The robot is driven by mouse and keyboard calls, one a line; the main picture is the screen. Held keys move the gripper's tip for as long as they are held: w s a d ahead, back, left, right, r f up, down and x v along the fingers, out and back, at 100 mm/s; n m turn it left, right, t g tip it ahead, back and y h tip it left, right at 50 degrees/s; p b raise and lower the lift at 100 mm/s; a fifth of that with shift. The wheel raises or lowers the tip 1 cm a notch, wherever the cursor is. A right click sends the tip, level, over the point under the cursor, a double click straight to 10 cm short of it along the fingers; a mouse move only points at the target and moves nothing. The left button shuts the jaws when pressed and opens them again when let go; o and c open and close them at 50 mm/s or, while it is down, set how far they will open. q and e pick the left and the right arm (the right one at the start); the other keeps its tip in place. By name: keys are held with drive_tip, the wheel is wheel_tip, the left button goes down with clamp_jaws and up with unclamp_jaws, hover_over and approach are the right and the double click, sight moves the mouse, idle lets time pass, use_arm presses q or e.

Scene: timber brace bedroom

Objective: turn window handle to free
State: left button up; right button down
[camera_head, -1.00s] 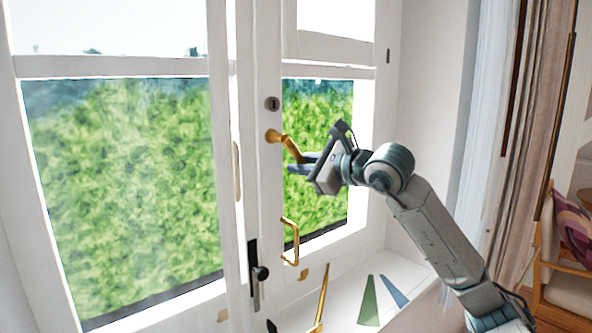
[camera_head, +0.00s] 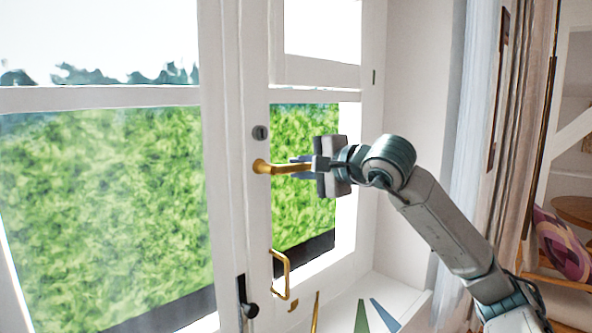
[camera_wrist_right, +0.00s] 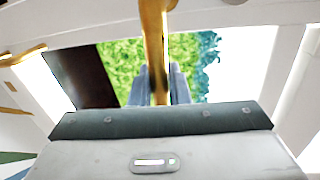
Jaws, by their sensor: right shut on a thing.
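The brass window handle (camera_head: 285,168) is on the white frame of the right-hand sash, below a small round lock. Its lever points right and lies about level. My right gripper (camera_head: 304,168) is shut on the lever's outer end, which its fingers partly hide. In the right wrist view, the brass lever (camera_wrist_right: 154,50) runs between the two blue-grey fingers (camera_wrist_right: 159,84) of my right gripper. My left gripper is not in view.
A brass pull handle (camera_head: 282,275) sits lower on the same frame. A black latch (camera_head: 246,300) is on the middle post. Green and blue wedges (camera_head: 362,317) lie on the sill. A curtain hangs at the right, with a chair and patterned cushion (camera_head: 562,243) beyond.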

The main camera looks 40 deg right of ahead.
drive_tip(key=shift+r+n, duration=0.3)
drive_tip(key=shift+n, duration=0.1)
idle(0.3)
drive_tip(key=c, duration=1.4)
unclamp_jaws()
drive_tip(key=shift+c, duration=0.2)
drive_tip(key=shift+s+b, duration=0.3)
drive_tip(key=shift+s, duration=0.15)
drive_tip(key=a+b+v, duration=0.1)
drive_tip(key=b+v, duration=0.5)
drive_tip(key=v, duration=0.4)
drive_tip(key=shift+d, duration=0.4)
